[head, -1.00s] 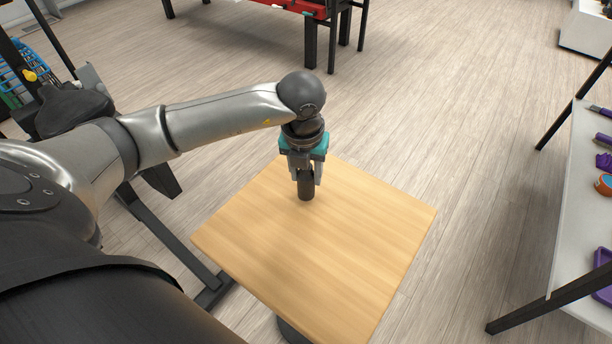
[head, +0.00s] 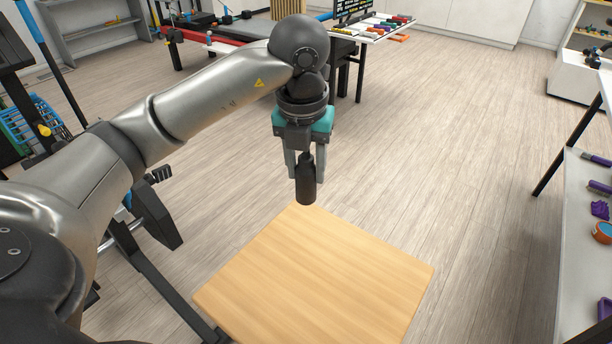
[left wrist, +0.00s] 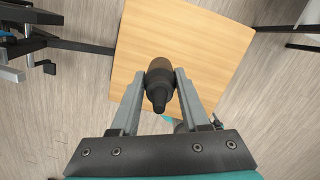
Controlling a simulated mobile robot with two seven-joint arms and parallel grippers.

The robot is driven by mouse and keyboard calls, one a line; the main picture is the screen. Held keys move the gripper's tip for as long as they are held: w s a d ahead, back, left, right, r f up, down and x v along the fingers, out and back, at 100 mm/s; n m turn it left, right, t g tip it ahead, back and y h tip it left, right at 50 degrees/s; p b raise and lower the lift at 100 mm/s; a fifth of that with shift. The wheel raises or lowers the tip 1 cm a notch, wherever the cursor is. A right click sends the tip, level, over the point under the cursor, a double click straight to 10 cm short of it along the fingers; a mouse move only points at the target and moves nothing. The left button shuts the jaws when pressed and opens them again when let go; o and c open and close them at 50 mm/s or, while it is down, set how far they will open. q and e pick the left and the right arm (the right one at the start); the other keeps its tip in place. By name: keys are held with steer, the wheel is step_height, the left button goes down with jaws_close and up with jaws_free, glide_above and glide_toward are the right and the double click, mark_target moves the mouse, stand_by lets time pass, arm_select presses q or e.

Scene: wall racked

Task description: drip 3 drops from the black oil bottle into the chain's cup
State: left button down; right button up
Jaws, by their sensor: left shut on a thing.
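The black oil bottle (head: 306,184) is held upright in my left gripper (head: 305,165), whose two grey fingers close on its sides. It hangs above the far corner of the small wooden table. In the left wrist view the bottle (left wrist: 160,78) sits between the fingertips (left wrist: 161,80), its narrow nozzle toward the camera. The chain and its cup cannot be made out in these frames. My right gripper is not in view.
The wooden table top (head: 320,280) is bare. A white table (head: 580,240) with purple items and an orange roll (head: 602,231) stands at the right. A bench with a red part (head: 212,45) and a small tool-covered table (head: 372,30) are at the back.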

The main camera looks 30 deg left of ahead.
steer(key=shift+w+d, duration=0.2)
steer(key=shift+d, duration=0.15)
